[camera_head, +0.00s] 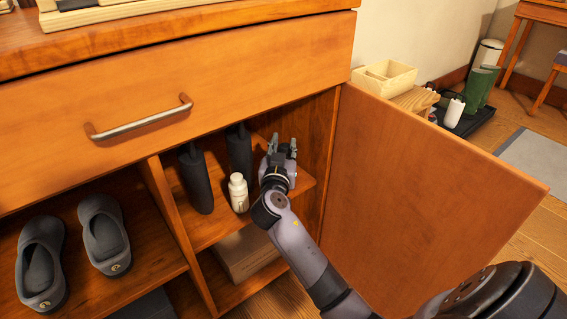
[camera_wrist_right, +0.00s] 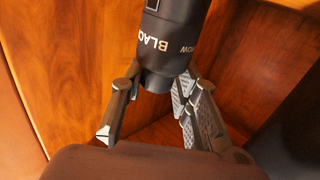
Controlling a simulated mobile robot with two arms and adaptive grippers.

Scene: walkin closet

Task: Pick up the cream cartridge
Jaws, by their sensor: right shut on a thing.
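The cream cartridge (camera_wrist_right: 172,45) is a black cylinder with pale lettering, seen in the right wrist view. Its lower end sits between the fingers of my right gripper (camera_wrist_right: 155,105), which is shut on it. In the head view my right gripper (camera_head: 283,148) is inside the open cabinet, over the upper shelf at its right side. The cartridge cannot be made out between the fingers there. My left gripper is not in view.
The open door (camera_head: 420,190) and the cabinet divider (camera_head: 172,215) bound the space. Dark shoes (camera_head: 104,236) lie on the left.

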